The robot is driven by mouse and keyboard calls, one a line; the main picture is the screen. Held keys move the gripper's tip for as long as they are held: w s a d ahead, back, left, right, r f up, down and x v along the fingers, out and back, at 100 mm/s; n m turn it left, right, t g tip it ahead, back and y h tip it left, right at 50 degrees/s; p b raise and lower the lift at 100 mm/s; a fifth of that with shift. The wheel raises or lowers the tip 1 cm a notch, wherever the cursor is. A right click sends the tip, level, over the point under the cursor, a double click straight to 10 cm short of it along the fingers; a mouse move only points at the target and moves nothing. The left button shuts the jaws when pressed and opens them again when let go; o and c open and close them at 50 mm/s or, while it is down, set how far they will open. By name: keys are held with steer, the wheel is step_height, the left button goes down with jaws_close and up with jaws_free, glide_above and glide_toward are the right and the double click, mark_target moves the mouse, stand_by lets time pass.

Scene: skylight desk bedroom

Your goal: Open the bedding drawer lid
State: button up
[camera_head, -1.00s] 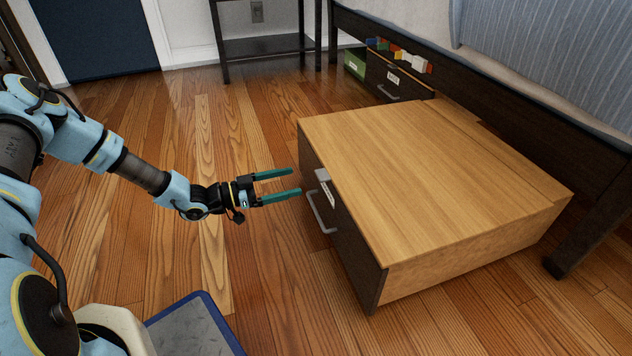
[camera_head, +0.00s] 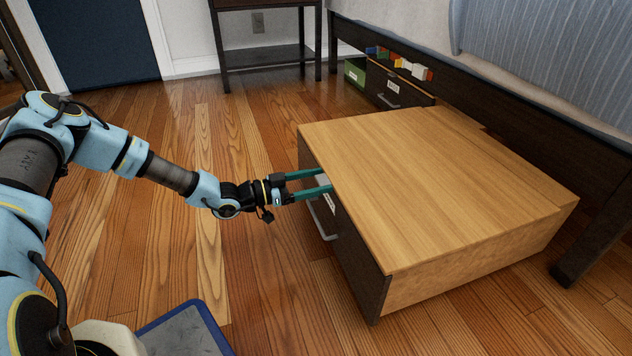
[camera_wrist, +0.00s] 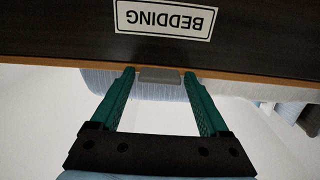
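The bedding drawer stands on the floor with its light wood lid (camera_head: 430,185) lying flat and shut. Its dark front (camera_head: 358,268) has a grey bar handle (camera_head: 322,222). The white "BEDDING" label (camera_wrist: 165,18) reads upside down in the wrist view. A small grey tab (camera_wrist: 160,77) sits at the lid's front edge. My gripper (camera_head: 328,180) is at that edge, its green fingers apart. In the wrist view, the fingertips stand on either side of the tab, with narrow gaps showing. Whether either finger touches the tab or lid is unclear.
A dark bed frame (camera_head: 520,125) runs behind the drawer, with a bed leg (camera_head: 585,245) at right. Another drawer with a green box (camera_head: 355,70) and coloured items is at the back. A blue-edged tray (camera_head: 185,330) is at lower left. Floor left of the drawer is clear.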

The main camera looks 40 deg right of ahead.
jaws_close()
stand_by(0.4)
